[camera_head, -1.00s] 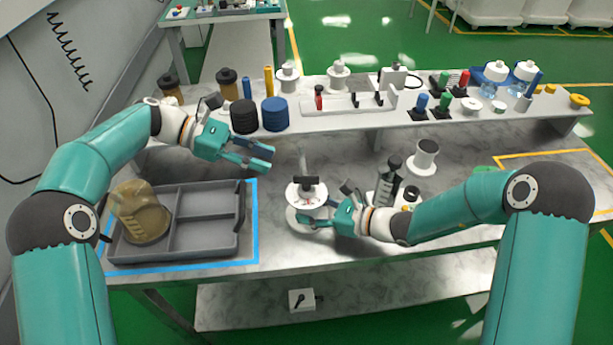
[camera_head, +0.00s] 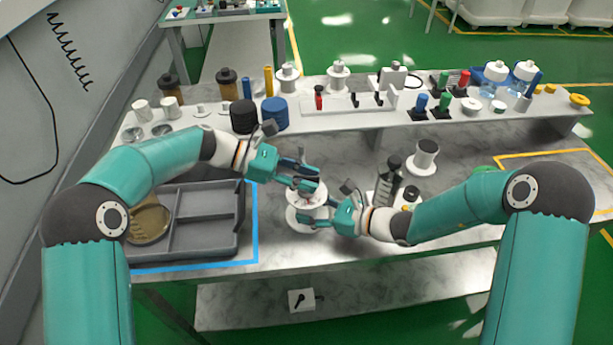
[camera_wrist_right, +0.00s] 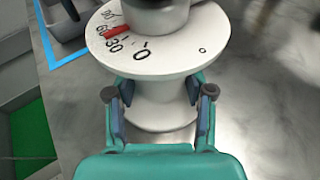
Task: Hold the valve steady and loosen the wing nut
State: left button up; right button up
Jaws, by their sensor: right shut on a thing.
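The valve (camera_head: 306,199) is a white upright body with a round dial on top and a wide flange at its foot, standing on the bench. My right gripper (camera_head: 312,212) is shut on its body below the dial. In the right wrist view the dial (camera_wrist_right: 175,55) shows black numbers and a red pointer, and the right fingers (camera_wrist_right: 160,103) sit on both sides of the neck. A grey round part (camera_wrist_right: 158,15) rises from the dial, cut off by the frame. My left gripper (camera_head: 312,179) is open over the valve's top, its fingers apart. The wing nut is hidden there.
A grey divided tray (camera_head: 205,252) with a tan round object (camera_head: 148,222) lies at the left. A shelf (camera_head: 350,118) of parts runs behind.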

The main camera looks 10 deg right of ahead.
pick_arm(q)
jog(key=shift+d, duration=0.1)
grip_shut()
pick_arm(e)
jog(key=shift+r, duration=0.1)
pick_arm(q)
jog(key=shift+w+f+m+g+y, duration=0.1)
jog(key=shift+m+g+y, duration=0.2)
jog(key=shift+m+g, duration=1.1)
jog(key=shift+g, duration=0.1)
